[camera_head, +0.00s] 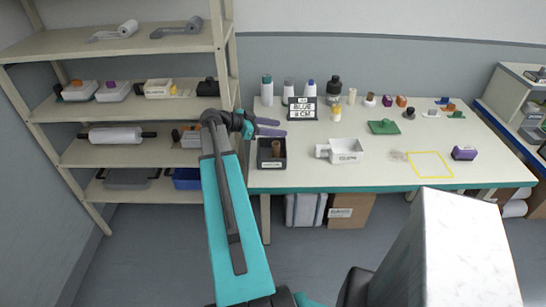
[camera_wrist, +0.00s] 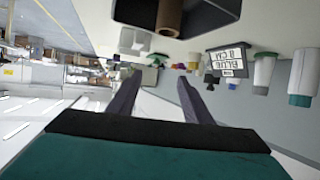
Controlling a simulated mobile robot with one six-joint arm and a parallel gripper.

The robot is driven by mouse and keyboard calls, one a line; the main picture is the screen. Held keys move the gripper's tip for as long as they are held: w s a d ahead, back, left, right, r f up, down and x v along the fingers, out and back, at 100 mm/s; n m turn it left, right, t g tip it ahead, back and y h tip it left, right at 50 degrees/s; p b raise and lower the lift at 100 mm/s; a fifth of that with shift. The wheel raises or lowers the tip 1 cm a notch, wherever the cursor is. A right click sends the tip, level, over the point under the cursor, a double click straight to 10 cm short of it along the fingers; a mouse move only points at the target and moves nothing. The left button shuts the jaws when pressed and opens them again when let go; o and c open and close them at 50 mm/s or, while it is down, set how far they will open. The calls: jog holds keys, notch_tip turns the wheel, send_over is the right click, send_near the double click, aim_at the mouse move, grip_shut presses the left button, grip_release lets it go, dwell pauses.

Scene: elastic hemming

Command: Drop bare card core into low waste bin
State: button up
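A brown card core (camera_head: 275,148) stands upright in a black open box (camera_head: 271,163) with a small label, at the left end of the table. The core (camera_wrist: 170,16) and the black box (camera_wrist: 218,10) also show at the top of the wrist view, partly cut off. My gripper (camera_head: 270,127) is just above and behind the box, its fingers pointing right. The fingers are apart with nothing between them, also in the wrist view (camera_wrist: 163,98). Which container is the low waste bin I cannot tell; a blue bin (camera_head: 187,179) sits on the lowest shelf at left.
The shelf rack (camera_head: 130,43) stands at left.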

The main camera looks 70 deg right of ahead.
dwell(0.3)
jog(key=b+v, duration=0.4)
jog(key=v, duration=0.9)
jog(key=shift+w+a+r, duration=0.2)
jog(key=shift+a+r, duration=0.05)
jog(key=shift+r, duration=0.05)
jog(key=shift+w, duration=0.1)
dwell(0.4)
